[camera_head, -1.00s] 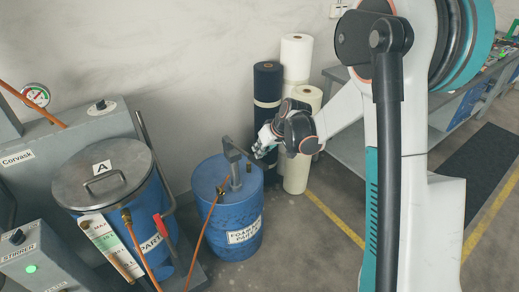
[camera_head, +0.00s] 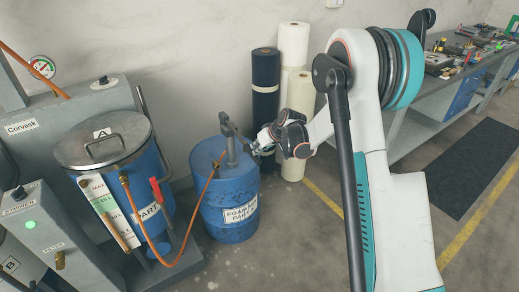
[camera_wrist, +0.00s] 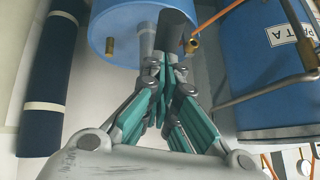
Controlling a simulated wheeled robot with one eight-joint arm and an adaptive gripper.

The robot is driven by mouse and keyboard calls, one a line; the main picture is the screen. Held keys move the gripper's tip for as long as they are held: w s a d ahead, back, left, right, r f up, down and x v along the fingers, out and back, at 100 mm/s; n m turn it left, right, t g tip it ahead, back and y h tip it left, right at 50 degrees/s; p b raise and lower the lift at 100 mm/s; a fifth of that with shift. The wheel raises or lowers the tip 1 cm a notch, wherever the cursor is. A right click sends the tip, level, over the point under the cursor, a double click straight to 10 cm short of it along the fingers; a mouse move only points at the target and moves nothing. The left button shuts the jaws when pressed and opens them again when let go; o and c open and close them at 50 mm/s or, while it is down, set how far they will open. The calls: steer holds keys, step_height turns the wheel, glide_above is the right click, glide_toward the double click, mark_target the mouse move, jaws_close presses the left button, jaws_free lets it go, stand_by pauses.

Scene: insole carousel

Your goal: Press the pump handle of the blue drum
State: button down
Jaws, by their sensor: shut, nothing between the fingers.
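The blue drum (camera_head: 232,207) stands on the floor in the middle of the head view, with a grey pump on its top. The pump handle (camera_head: 227,126) is a dark grey bar sloping down to the right toward my gripper. My gripper (camera_head: 256,146) is just right of the pump, above the level of the drum's top. In the wrist view, my closed fingers (camera_wrist: 163,78) point at the dark handle end (camera_wrist: 173,30), with the drum (camera_wrist: 118,38) behind. The fingertips overlap the handle in this view; I cannot tell whether they touch it.
Left of the drum is a larger blue tank (camera_head: 149,213) with a metal lid, joined to the drum's pump by an orange hose (camera_head: 191,243). Dark (camera_head: 265,105) and white rolls (camera_head: 294,65) stand behind my gripper. Floor in front of the drum is clear.

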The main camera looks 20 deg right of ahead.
step_height(320, 180, down, 3)
steer(key=shift+w+r+b, duration=0.1)
steer(key=shift+b, duration=0.4)
steer(key=shift+s+f, duration=0.25)
steer(key=shift+f, duration=0.05)
steer(key=shift+r, duration=0.1)
steer(key=shift+r, duration=0.35)
steer(key=s+d+f+p+v, duration=0.1)
steer(key=p+v, duration=0.4)
steer(key=v, duration=0.7)
steer(key=shift+s, duration=0.45)
steer(key=shift+d, duration=0.1)
